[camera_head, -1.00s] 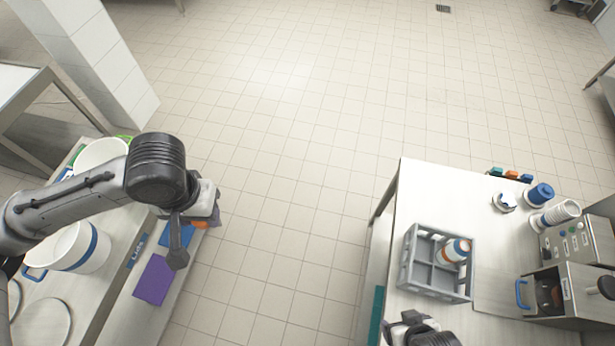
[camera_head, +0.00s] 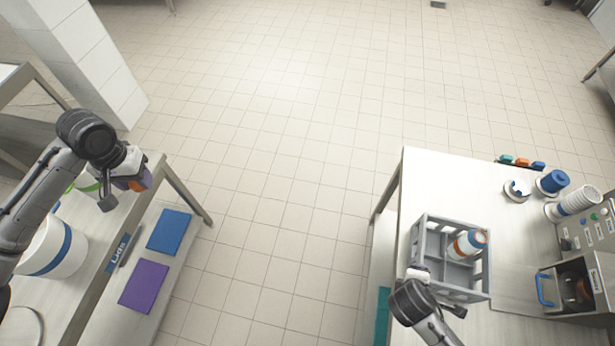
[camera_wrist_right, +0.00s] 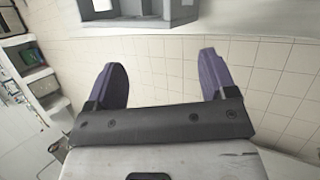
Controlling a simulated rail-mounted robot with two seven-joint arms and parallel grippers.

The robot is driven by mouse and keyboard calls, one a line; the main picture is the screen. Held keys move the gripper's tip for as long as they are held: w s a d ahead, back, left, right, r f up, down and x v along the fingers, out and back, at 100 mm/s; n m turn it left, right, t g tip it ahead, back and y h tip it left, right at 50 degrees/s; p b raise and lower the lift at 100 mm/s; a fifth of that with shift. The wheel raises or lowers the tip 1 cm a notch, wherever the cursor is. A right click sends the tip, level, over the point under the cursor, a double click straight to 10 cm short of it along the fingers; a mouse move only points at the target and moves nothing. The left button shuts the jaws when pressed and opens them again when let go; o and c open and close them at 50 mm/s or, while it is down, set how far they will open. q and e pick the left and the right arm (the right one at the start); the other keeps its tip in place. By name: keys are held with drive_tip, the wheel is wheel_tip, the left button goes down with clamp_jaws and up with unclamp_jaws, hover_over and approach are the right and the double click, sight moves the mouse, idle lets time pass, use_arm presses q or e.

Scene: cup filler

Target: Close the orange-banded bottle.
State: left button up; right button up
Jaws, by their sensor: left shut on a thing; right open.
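The orange-banded bottle (camera_head: 461,246) is white and stands in a far right compartment of the grey crate (camera_head: 419,243) on the right table. Its upper end shows some blue; I cannot tell whether it has a lid. My left gripper (camera_head: 140,184) is shut on a small orange thing (camera_head: 137,185), probably a lid, at the left counter's far end, well away from the bottle. The purple fingers hide much of it. My right gripper (camera_head: 419,274) is beside the crate's near left side. In the right wrist view its purple fingers (camera_wrist_right: 161,65) are apart and empty.
A blue mat (camera_head: 169,231) and a purple mat (camera_head: 144,286) lie on the left shelf, near a "Lids" sign (camera_head: 119,253). Open floor separates the tables.

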drive_tip(key=w+d+f+n+t+h+b, duration=0.1)
drive_tip(key=w+d+f+n+h+b, duration=0.35)
drive_tip(key=d, duration=0.25)
drive_tip(key=n+h+b, duration=0.2)
drive_tip(key=n, duration=0.2)
approach(466, 246)
use_arm(q)
drive_tip(key=s+a+f, duration=0.1)
drive_tip(key=a+f, duration=0.5)
drive_tip(key=a, duration=0.4)
drive_tip(key=a+f, duration=0.7)
drive_tip(key=a, duration=0.2)
drive_tip(key=shift+s+a, duration=0.4)
use_arm(e)
drive_tip(key=shift+s+d+f+t, duration=0.1)
drive_tip(key=shift+d+f+t, duration=0.1)
drive_tip(key=shift+d+t, duration=0.2)
use_arm(q)
drive_tip(key=shift+f, duration=0.1)
drive_tip(key=shift+f, duration=0.1)
use_arm(e)
drive_tip(key=shift+m, duration=0.25)
drive_tip(key=shift+x, duration=3.4)
drive_tip(key=shift+x, duration=2.55)
